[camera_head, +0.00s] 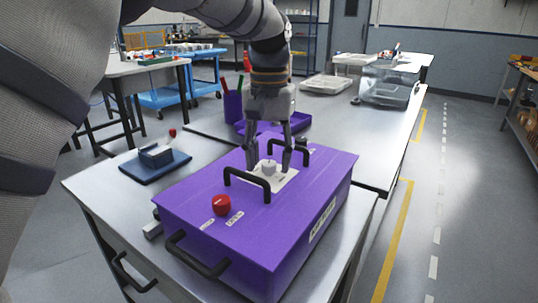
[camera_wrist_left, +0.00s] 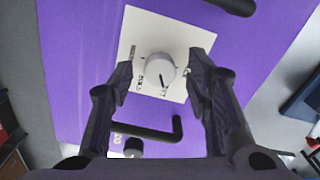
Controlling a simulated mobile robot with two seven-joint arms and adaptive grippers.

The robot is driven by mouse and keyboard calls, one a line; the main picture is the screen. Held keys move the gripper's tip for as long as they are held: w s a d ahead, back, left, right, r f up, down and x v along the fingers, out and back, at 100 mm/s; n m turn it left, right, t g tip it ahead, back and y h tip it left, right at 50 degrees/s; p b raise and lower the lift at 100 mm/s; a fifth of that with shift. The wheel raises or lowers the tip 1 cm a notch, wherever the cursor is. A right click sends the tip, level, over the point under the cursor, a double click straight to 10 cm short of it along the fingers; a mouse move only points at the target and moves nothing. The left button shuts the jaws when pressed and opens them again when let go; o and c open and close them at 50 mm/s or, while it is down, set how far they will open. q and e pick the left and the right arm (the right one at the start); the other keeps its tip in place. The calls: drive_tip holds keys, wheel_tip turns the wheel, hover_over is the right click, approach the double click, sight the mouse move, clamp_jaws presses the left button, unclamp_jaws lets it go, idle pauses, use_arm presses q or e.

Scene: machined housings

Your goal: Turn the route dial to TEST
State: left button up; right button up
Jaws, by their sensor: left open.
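The white round dial (camera_head: 269,167) stands on a white label plate (camera_head: 285,183) on top of the purple housing (camera_head: 300,215). My left gripper (camera_head: 268,166) points down over the plate, open, with one finger on each side of the dial. In the left wrist view the dial (camera_wrist_left: 157,70) sits between the fingers, with gaps visible at both sides. A dark pointer mark on it points toward the lower right of that picture. Small print on the plate (camera_wrist_left: 150,25) is too blurred to read, so I cannot tell which is TEST. My right gripper is not in view.
Two black handles stand beside the plate, the near one (camera_head: 247,184) and the far one (camera_head: 295,152). A red knob (camera_head: 221,205) is on the housing's near left. A dark blue tray (camera_head: 155,166) lies on the table to the left. A purple cup (camera_head: 233,107) stands behind.

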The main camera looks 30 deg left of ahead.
sight(269, 163)
use_arm(q)
wheel_tip(269, 163, up, 12)
idle(0.3)
idle(0.3)
